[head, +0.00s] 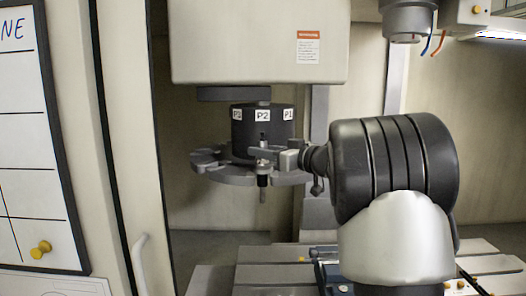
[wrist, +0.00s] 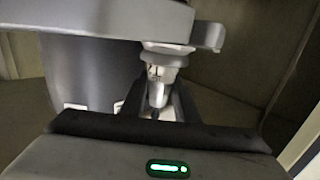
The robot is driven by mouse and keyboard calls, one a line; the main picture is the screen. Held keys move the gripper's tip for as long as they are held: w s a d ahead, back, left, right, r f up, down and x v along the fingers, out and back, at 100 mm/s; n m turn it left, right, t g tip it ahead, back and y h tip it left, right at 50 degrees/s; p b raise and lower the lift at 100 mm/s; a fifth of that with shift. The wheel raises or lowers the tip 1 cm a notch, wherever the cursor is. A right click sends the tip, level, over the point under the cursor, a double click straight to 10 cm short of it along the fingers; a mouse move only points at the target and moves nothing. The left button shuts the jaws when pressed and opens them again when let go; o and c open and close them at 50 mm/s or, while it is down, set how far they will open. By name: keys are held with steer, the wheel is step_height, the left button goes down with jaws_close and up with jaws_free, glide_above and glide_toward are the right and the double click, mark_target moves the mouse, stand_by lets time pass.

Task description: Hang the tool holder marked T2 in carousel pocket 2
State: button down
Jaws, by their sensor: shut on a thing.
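The carousel has a dark drum (head: 243,133) with a label P2 (head: 262,115) facing me and a grey pocket disc (head: 225,175) below it. My gripper (head: 264,153) reaches in from the right and is shut on a tool holder (head: 263,181). The holder is about upright at the front of the disc, below the P2 label, its thin end pointing down. I cannot tell whether it sits in the pocket. In the wrist view the holder (wrist: 166,62) is between my fingers, close to the disc's edge (wrist: 120,14). No T2 mark is readable.
A pale housing (head: 258,42) with an orange-topped notice hangs over the carousel. A spindle (head: 409,20) hangs at the upper right. The slotted machine table (head: 265,275) lies below. The door edge with a handle (head: 146,262) stands at the left.

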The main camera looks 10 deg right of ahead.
stand_by(0.3)
steer(key=c, duration=1.3)
jaws_free()
steer(key=shift+s, duration=0.1)
steer(key=shift+c, duration=0.2)
steer(key=shift+o, duration=0.3)
steer(key=shift+f, duration=0.35)
steer(key=b+v, duration=0.2)
steer(key=v, duration=1.5)
steer(key=shift+s+r, duration=0.2)
steer(key=shift+r, duration=0.05)
